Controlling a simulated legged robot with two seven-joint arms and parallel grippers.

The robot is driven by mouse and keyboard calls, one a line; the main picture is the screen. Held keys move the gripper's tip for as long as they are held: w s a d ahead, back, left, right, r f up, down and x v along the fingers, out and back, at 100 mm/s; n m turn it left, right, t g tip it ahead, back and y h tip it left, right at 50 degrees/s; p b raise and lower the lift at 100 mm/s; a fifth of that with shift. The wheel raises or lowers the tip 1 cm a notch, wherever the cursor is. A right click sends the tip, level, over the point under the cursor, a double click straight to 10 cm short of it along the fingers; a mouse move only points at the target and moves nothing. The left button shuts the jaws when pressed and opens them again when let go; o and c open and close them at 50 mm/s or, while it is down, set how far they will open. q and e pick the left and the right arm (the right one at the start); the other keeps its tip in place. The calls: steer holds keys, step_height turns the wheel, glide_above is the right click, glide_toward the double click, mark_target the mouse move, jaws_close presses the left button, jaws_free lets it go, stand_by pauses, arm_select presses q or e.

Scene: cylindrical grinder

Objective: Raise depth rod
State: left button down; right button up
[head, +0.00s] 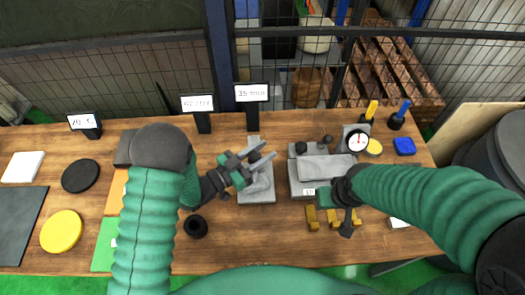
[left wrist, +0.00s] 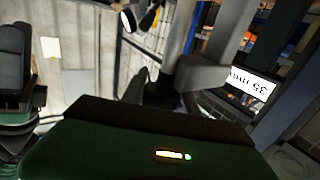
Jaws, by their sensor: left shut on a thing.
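The grey depth device (head: 257,192) stands on the bench in front of the sign reading 35 mm (head: 251,93). My left gripper (head: 256,156) reaches over it from the left, with its two grey fingers on either side of a dark knob at the top of the rod. It is shut on that part; the rod below is mostly hidden by the fingers. In the left wrist view, a grey upright part (left wrist: 205,75) rises close to my gripper, and the sign shows at right. My right gripper (head: 340,208) hangs over the front of the grey machine; its fingertips are unclear.
The grey grinder-like machine (head: 305,175) stands right of the device. A dark ring (head: 196,227) lies front left.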

arm_select(q)
step_height(320, 180, up, 6)
steer(key=p, duration=0.3)
steer(key=shift+w+f, duration=0.15)
steer(key=shift+f, duration=0.05)
steer(key=c, duration=0.9)
jaws_free()
steer(key=shift+c, duration=0.2)
steer(key=shift+a+f, duration=0.1)
